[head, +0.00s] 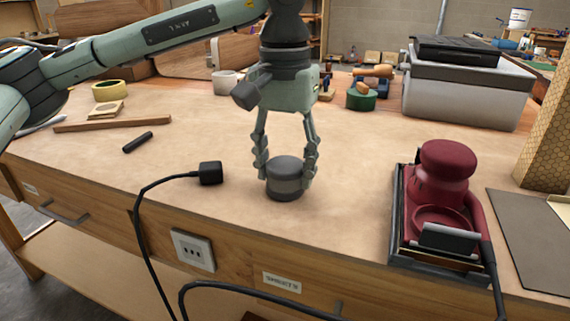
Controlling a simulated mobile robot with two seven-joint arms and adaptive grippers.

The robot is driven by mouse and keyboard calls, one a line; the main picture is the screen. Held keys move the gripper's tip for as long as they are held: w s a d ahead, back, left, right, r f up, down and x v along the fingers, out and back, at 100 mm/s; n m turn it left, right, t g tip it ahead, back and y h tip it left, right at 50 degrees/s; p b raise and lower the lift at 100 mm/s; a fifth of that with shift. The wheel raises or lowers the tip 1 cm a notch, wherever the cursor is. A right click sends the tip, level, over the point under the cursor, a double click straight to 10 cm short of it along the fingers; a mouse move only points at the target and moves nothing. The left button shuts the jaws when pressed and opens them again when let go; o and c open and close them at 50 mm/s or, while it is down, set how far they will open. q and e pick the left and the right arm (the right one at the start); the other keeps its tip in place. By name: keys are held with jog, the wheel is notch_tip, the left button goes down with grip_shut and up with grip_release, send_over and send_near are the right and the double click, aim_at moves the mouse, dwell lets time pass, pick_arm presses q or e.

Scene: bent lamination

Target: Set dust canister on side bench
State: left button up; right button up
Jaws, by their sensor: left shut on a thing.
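The dust canister (285,190), a short dark grey cylinder with a lighter band, is upright between the fingers of my left gripper (286,174). The gripper points straight down and is shut on its sides. The canister is at the front middle of the wooden workbench (330,220); I cannot tell whether it touches the top or is just above it. A red sander (443,180) sits in a dark tray to the right. I cannot tell which surface is the side bench. My right gripper is not in view.
A black plug (210,173) with its cable lies left of the canister. A grey case (468,90), a dark sheet (535,225) and a honeycomb block (548,130) are at the right. A wood strip (112,124) and yellow tape (109,91) lie at the left. Bench between canister and sander is clear.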

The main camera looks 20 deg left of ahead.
pick_arm(q)
jog(key=shift+f, duration=0.15)
jog(key=o, duration=1.4)
jog(key=shift+c, duration=0.2)
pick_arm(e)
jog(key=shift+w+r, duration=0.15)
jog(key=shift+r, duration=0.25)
